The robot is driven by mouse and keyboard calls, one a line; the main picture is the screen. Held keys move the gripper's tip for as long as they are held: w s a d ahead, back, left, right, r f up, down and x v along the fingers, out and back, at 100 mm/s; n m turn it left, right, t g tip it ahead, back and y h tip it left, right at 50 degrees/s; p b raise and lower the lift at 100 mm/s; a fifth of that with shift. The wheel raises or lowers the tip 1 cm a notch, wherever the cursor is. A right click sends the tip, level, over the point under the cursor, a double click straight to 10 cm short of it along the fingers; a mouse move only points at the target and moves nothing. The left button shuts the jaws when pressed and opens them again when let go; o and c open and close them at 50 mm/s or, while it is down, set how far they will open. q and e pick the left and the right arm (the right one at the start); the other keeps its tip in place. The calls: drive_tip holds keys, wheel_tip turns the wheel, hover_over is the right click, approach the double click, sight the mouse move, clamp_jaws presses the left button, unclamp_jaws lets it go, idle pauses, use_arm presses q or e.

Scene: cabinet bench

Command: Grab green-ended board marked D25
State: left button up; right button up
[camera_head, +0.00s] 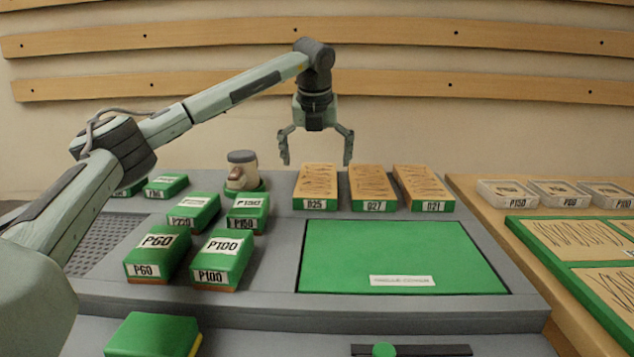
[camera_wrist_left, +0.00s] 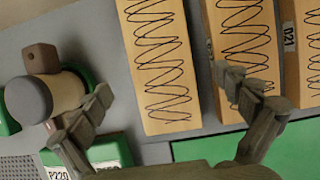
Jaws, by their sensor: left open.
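The board marked D25 (camera_head: 317,181) lies at the back of the grey bench, leftmost of three tan boards with green labelled ends and dark scribbles on top. My left gripper (camera_head: 316,161) is open and points down above it, with one finger towards each side. In the left wrist view, the leftmost scribbled board (camera_wrist_left: 157,65) lies between the fingers of the open left gripper (camera_wrist_left: 164,94), apart from them. Its label does not show there. My right gripper is not in view.
Boards D27 (camera_head: 372,181) and D21 (camera_head: 422,182) lie close to the right. A jar-like object (camera_head: 241,170) stands to the left, behind several green P-marked blocks (camera_head: 222,257). A flat green panel (camera_head: 400,255) lies in front.

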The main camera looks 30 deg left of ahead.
sight(317, 178)
use_arm(q)
drive_tip(key=x, duration=0.5)
drive_tip(key=c, duration=1.4)
drive_tip(key=shift+w+r, duration=0.1)
drive_tip(key=shift+c, duration=0.3)
drive_tip(key=shift+r, duration=0.15)
